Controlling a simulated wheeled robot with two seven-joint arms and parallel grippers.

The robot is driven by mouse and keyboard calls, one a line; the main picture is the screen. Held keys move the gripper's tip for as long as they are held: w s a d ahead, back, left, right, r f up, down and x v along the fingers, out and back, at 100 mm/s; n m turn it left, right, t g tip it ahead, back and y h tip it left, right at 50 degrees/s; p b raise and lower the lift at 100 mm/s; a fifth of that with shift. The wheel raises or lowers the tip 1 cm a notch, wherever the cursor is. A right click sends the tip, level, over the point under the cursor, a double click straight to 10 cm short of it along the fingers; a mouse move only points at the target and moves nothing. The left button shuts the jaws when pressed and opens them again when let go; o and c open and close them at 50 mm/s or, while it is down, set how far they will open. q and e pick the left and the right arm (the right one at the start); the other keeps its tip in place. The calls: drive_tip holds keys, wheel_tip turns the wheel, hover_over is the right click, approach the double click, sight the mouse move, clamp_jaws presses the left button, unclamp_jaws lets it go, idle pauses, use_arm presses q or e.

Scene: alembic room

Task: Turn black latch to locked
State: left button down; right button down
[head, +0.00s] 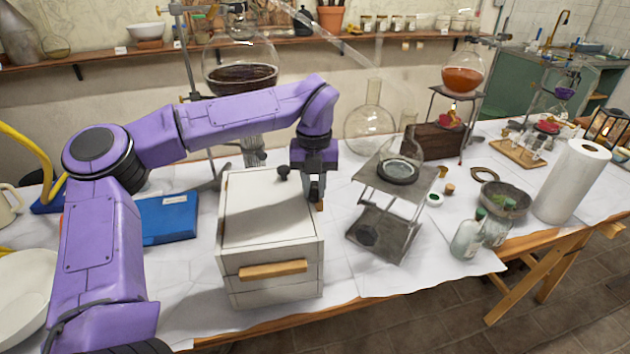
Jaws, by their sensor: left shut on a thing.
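A white box (268,240) with a wooden front handle (272,269) stands on the covered table, its front closed. A small black knob (283,173) sticks up at the back of its top. My left gripper (317,198) reaches down at the box's upper right edge, with its fingers shut on a small dark part there. That part looks like the black latch, but the fingers mostly hide it and its turn cannot be told. A small wooden bit shows just below the fingertips. My right gripper is not in view.
A metal lab jack (379,234) with a glass flask stands close to the right of the box. A round flask (369,130) stands behind. Bottles (467,236) and a paper roll (572,182) are farther right.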

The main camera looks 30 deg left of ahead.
use_arm(q)
drive_tip(key=m+p, duration=0.2)
drive_tip(key=m, duration=0.1)
drive_tip(key=m+p, duration=0.1)
drive_tip(key=shift+a+r+m+p, duration=0.2)
drive_tip(key=shift+r+m+p, duration=0.1)
drive_tip(key=m+p, duration=0.6)
drive_tip(key=shift+a, duration=0.25)
drive_tip(key=m+p, duration=0.3)
drive_tip(key=shift+a+f+m, duration=0.1)
drive_tip(key=shift+a+m, duration=0.05)
drive_tip(key=shift+m, duration=0.25)
drive_tip(key=shift+w+f+m+p, duration=0.1)
drive_tip(key=shift+m+p, duration=0.25)
drive_tip(key=shift+m, duration=0.15)
drive_tip(key=shift+f, duration=0.1)
drive_tip(key=c, duration=1)
unclamp_jaws()
drive_tip(key=shift+o, duration=0.2)
